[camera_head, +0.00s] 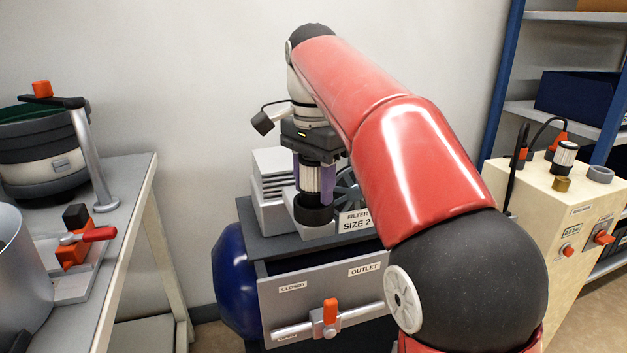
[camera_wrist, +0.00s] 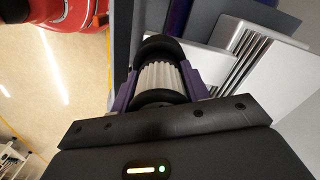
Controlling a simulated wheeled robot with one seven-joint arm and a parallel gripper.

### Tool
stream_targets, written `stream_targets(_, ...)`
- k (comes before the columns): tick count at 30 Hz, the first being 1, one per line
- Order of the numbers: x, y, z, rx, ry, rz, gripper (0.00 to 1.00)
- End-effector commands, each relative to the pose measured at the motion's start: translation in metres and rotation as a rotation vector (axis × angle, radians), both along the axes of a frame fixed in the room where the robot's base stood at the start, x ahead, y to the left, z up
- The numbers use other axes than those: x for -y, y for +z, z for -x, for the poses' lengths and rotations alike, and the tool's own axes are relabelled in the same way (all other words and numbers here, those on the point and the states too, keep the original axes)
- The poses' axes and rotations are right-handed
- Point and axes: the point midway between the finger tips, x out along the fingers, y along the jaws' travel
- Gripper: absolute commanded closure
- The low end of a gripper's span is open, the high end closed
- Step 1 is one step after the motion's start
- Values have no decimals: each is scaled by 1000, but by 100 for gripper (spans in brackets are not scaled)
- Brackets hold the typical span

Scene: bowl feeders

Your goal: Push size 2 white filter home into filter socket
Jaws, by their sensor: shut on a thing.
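The white filter (camera_head: 309,178) is a pleated white cylinder with dark end caps, held upright. My gripper (camera_head: 316,182) is shut on it, with a purple finger at its side. In the wrist view the filter (camera_wrist: 160,78) sits between my gripper's two purple fingers (camera_wrist: 160,90). The black round filter socket (camera_head: 313,212) stands on the dark-topped unit, directly below the filter. The filter's lower end meets or enters the socket; I cannot tell how deep it sits. A "FILTER SIZE 2" label (camera_head: 356,221) is beside the socket.
A grey finned block (camera_head: 271,190) stands left of the socket. An orange-handled valve (camera_head: 330,312) and a blue tank (camera_head: 236,280) are below. A bench (camera_head: 130,190) is at left. A wooden box (camera_head: 545,225) at right carries another white filter (camera_head: 564,155).

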Motion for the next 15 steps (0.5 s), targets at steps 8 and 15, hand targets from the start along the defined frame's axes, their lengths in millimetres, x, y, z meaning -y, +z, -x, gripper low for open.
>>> stream_targets(8,0,-5,0,0,0,0,82)
stream_targets(15,0,-10,0,-1,0,1,82)
